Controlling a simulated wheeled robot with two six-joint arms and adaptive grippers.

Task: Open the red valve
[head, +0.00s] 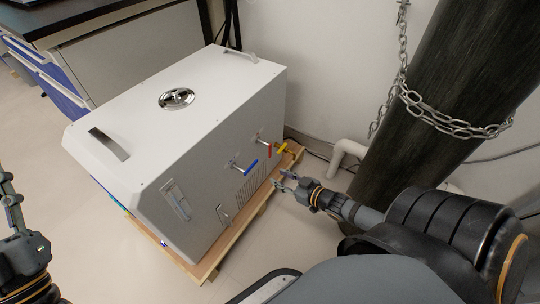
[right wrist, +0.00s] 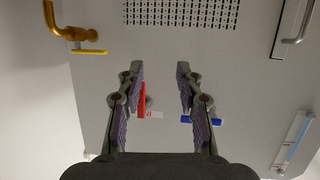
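The red valve (head: 267,147) is a small lever on the front face of the white distiller (head: 215,110), between a blue lever (head: 250,166) and a yellow lever (head: 284,148). In the right wrist view the red lever (right wrist: 142,100) stands lengthwise between my fingers, close beside the left one; contact cannot be told. My right gripper (head: 286,182) is open and empty, in front of and below the valve in the head view; its spread fingers also show in the wrist view (right wrist: 157,75). My left gripper (head: 8,190) is partly cut off at the left edge, its opening unclear.
The blue lever (right wrist: 202,120) lies beside the right finger in the wrist view. A yellow-handled brass pipe (right wrist: 75,33) is at upper left. The distiller stands on a wooden pallet (head: 225,243). A dark chained column (head: 440,100) and white pipe (head: 345,150) stand right of it.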

